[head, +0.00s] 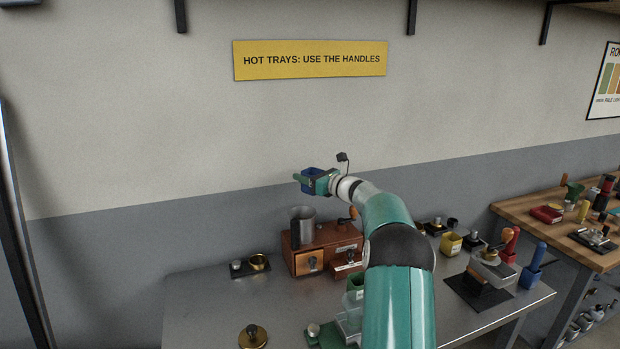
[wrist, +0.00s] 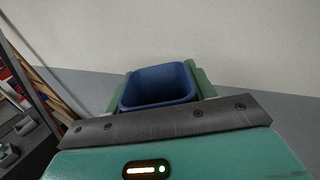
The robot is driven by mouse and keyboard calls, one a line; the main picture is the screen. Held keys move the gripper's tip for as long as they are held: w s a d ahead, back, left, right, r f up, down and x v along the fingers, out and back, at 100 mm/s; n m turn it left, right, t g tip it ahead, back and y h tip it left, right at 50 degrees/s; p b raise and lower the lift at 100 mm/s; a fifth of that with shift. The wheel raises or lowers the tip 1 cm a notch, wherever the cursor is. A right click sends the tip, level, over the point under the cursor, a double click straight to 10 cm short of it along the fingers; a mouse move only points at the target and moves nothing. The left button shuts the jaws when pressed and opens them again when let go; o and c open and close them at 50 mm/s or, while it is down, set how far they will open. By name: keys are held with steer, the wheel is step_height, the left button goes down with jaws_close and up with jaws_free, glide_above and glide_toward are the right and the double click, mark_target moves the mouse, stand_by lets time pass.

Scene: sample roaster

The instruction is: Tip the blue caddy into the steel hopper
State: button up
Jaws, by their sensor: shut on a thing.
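My gripper (head: 308,178) is shut on the blue caddy (head: 314,174) and holds it in the air, above the steel hopper and a little to its right in the head view. The caddy (wrist: 160,85) also shows in the wrist view, between the green fingers, with its open top facing the camera. Its inside looks dark and I cannot tell what it holds. The steel hopper (head: 303,226) is a grey cylinder standing upright on top of the brown roaster box (head: 328,240). There is a clear gap between the caddy and the hopper.
A small black stand with a brass ring (head: 258,263) is left of the roaster. A wooden bench (head: 530,208) is further right.

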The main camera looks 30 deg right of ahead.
steer(key=shift+d+f+n+g+h, duration=0.15)
steer(key=shift+f+n+g+h, duration=0.2)
steer(key=shift+f+n, duration=0.7)
steer(key=shift+d+f+n+g+h, duration=0.15)
steer(key=shift+f+n+g, duration=0.3)
steer(key=shift+f+n, duration=0.55)
steer(key=n, duration=0.1)
steer(key=n+g+h, duration=0.1)
steer(key=n, duration=0.2)
steer(key=shift+a+f+h, duration=0.2)
steer(key=shift+f+h, duration=0.1)
steer(key=shift+a+f+n+g+h, duration=0.1)
steer(key=shift+f+n+g+h, duration=0.45)
steer(key=shift+n+h, duration=0.4)
steer(key=n+h, duration=0.1)
steer(key=a+f+n+h, duration=0.1)
steer(key=n, duration=0.1)
steer(key=n+h, duration=0.1)
steer(key=n, duration=0.1)
steer(key=shift+a+f+g+h, duration=0.2)
steer(key=shift+f+g+h, duration=0.05)
steer(key=shift+f, duration=0.05)
steer(key=shift+w+a+n, duration=0.2)
steer(key=shift+a+n, duration=0.1)
steer(key=shift+n, duration=0.2)
